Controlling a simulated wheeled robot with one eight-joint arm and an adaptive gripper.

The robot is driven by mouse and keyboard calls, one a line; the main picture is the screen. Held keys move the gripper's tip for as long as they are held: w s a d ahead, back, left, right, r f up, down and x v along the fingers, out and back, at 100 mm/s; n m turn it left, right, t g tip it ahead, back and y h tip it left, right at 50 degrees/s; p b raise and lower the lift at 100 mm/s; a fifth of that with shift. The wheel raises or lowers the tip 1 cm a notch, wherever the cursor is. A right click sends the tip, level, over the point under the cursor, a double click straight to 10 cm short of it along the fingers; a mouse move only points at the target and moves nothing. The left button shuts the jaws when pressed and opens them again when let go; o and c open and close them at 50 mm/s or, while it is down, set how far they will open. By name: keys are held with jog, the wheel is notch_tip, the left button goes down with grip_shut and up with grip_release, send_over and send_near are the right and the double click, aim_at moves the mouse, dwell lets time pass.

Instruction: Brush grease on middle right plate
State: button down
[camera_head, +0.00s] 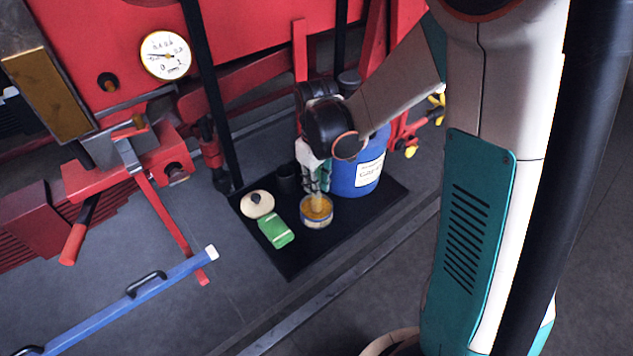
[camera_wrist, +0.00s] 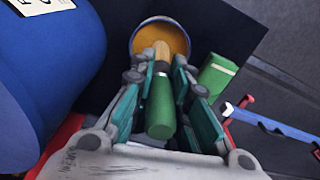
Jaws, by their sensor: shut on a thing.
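My gripper (camera_head: 314,180) points down over the black mat and is shut on a green-handled brush (camera_wrist: 160,108). The brush tip reaches the open tin of amber grease (camera_head: 316,222), which also shows in the wrist view (camera_wrist: 138,42). The bristles overlap the grease; I cannot tell how deep they go. In the head view my fingers hide most of the brush. A brass-coloured plate (camera_head: 48,95) is on the red machine at the upper left, away from my gripper. I cannot tell whether it is the middle right plate.
A blue drum (camera_head: 352,182) stands close beside my gripper. A blue bar (camera_head: 120,303) and red machine parts (camera_head: 170,225) are at the left.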

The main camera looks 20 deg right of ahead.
jog(key=shift+r+p, duration=2.3)
jog(key=shift+r, duration=1.2)
jog(key=shift+f, duration=0.1)
jog(key=shift+w+f+m+b, duration=0.2)
jog(key=shift+w+m+b, duration=0.1)
jog(key=shift+w+b, duration=0.25)
jog(key=w+m+b, duration=0.8)
jog(key=w+b, duration=0.1)
jog(key=b, duration=0.2)
jog(key=shift+w+f, duration=0.25)
jog(key=shift+f, duration=0.2)
jog(key=shift+s+a, duration=0.1)
